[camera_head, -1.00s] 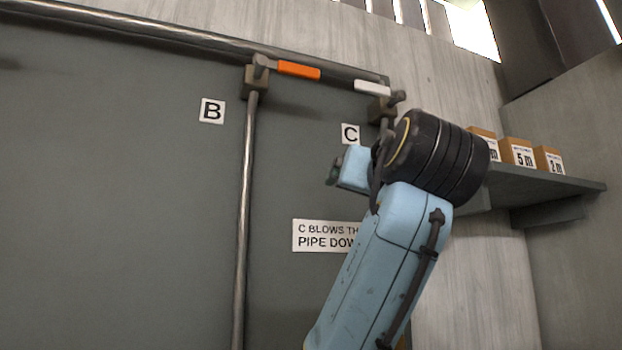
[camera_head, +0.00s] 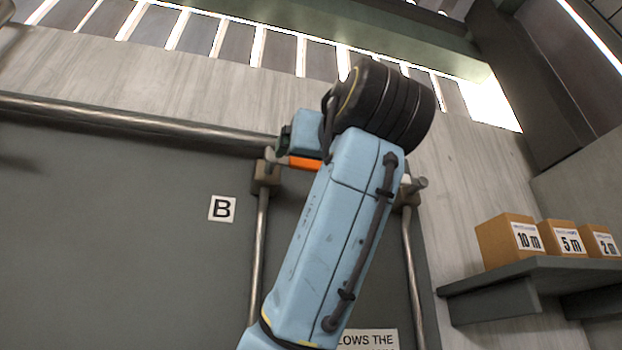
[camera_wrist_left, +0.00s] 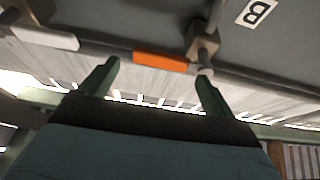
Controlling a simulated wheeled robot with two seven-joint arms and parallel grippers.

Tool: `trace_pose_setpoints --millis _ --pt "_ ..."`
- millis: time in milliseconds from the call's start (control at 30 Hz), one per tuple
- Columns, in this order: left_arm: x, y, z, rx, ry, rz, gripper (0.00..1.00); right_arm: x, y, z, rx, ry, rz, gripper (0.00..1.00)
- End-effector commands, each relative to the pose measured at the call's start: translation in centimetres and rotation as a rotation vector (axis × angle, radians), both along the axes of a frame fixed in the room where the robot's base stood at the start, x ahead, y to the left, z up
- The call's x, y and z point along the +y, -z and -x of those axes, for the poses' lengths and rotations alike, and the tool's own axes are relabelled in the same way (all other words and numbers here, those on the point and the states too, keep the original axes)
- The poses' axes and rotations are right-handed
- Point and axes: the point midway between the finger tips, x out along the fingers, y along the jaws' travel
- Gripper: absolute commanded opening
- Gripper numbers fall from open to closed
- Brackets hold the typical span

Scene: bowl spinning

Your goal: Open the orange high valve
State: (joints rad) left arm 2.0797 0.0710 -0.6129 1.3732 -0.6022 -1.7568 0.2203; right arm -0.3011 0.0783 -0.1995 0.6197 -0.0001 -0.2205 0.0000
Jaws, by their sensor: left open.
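The orange valve handle (camera_head: 304,163) sticks out to the right from its valve body (camera_head: 266,175) on the upper pipe, above the B label (camera_head: 222,208). My left arm hides its right end in the head view. My left gripper (camera_head: 287,139) is up by the handle, partly hidden behind its own wrist. In the left wrist view, the gripper (camera_wrist_left: 157,72) is open and empty. The orange handle (camera_wrist_left: 160,62) shows between its two fingertips, lying across the gap; I cannot tell whether they touch. My right gripper is not in view.
A second valve with a white handle (camera_wrist_left: 45,38) is beside the orange one, mostly behind my arm in the head view. Pipes (camera_head: 120,115) run along the grey panel (camera_head: 100,220). A shelf (camera_head: 530,270) with several boxes (camera_head: 510,242) stands at right.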

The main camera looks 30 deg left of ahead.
Motion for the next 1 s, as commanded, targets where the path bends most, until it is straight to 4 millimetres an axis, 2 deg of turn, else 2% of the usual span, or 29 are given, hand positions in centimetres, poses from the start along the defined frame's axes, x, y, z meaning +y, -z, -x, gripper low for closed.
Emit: trace_pose_setpoints --millis 33,233,667,1000 --pt "0.8 -0.7 -0.6 0.0 -0.003 0.001 0.89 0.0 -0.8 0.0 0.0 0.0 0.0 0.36" --pt "2.7 -1.6 -2.3 0.0 -0.002 0.001 0.89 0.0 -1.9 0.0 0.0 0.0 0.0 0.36" --pt "3.3 -1.7 -2.8 0.0 0.001 0.0 0.89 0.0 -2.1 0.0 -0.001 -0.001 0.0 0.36" --pt "3.2 -1.7 -2.8 0.0 0.001 0.0 0.45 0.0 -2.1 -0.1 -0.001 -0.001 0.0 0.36"
